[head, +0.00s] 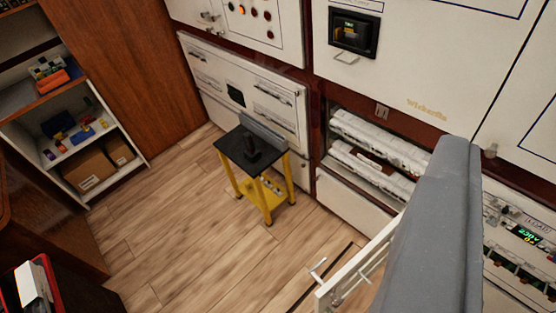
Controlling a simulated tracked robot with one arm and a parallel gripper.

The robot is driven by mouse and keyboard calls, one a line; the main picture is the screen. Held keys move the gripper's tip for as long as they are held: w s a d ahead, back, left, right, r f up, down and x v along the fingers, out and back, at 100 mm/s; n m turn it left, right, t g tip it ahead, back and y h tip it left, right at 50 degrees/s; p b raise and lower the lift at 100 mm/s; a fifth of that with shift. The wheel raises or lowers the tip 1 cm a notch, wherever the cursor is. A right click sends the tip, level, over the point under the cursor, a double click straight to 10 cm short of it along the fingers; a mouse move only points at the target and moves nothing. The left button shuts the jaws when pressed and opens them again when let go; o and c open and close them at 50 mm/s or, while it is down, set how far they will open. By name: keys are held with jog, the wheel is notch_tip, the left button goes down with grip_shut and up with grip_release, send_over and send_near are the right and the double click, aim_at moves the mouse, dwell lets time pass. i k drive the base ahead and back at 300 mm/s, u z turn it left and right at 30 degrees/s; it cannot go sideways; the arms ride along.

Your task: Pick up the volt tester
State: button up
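I cannot single out the volt tester with certainty; small items in view are too small to name. A dark upright item (252,147) stands on the black top of a small yellow-legged table (232,150) in the middle. Small light and dark items (270,187) lie on that table's lower yellow shelf. The shelving unit at the left holds a blue and yellow item (82,135), a dark blue item (58,124) and an orange item (52,82). I see no gripper fingers.
White breaker cabinets (250,85) line the back and right. A large grey padded slab (430,230) fills the near right beside a white panel with a handle (345,280). Cardboard boxes (88,168) sit low at left. Wooden floor (190,230) is clear before the table.

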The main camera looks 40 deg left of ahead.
aim_at(248, 138)
jog(key=u, duration=1.9)
jog(key=i, duration=2.65)
jog(key=z, duration=1.8)
